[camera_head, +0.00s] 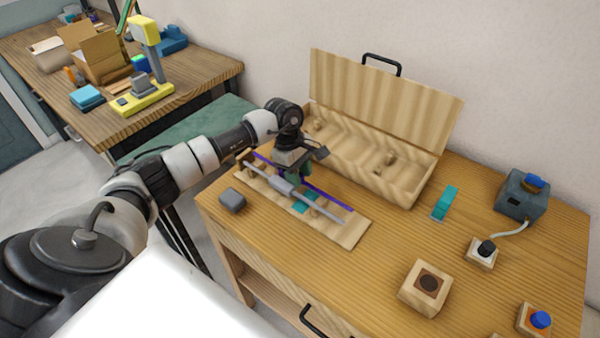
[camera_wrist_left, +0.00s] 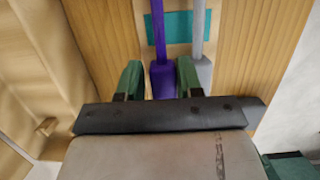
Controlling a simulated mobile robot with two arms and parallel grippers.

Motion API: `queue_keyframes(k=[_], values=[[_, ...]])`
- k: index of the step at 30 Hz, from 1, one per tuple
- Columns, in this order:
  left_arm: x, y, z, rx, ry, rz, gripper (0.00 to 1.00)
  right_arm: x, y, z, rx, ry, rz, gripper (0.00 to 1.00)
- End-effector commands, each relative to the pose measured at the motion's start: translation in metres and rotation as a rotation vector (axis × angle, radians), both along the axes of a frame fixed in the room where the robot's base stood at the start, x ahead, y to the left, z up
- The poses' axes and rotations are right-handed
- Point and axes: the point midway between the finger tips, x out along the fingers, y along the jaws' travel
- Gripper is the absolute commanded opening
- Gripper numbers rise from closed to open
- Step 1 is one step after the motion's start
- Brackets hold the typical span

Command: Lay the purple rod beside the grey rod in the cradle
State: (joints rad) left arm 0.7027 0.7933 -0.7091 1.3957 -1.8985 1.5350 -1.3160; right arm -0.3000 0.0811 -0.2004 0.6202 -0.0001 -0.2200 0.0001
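The purple rod (camera_head: 332,201) lies along the wooden cradle (camera_head: 352,232), on its far side, next to and roughly parallel with the grey rod (camera_head: 325,211). In the left wrist view the purple rod (camera_wrist_left: 162,80) has its thick part between my green fingers, with the grey rod (camera_wrist_left: 200,70) just to the right. My left gripper (camera_head: 297,172) is over the cradle's middle. Its fingers (camera_wrist_left: 160,80) stand around the purple rod; a narrow gap shows on the left side, while the right finger is close to or touching it. My right gripper is out of view.
An open wooden case (camera_head: 385,180) stands behind the cradle. A grey block (camera_head: 232,199) lies to its left. A teal block (camera_head: 444,203), a blue-buttoned box (camera_head: 521,194) and a wooden socket block (camera_head: 424,288) are to the right. Bare table lies between them.

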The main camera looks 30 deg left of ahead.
Motion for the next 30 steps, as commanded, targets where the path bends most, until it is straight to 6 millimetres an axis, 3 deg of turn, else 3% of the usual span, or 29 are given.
queue_keyframes(k=[1, 14, 16, 30], values=[[-0.007, 0.000, -0.007, 0.005, 0.030, -0.005, 0.55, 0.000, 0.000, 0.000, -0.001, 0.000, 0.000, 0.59], [-0.006, 0.002, -0.003, 0.005, 0.028, -0.005, 0.54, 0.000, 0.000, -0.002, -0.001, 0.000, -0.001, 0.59], [-0.005, 0.004, 0.004, 0.007, 0.027, -0.004, 0.58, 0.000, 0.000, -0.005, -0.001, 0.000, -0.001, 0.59], [0.006, 0.025, 0.089, 0.002, 0.007, 0.000, 0.59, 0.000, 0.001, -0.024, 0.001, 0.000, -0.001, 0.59]])
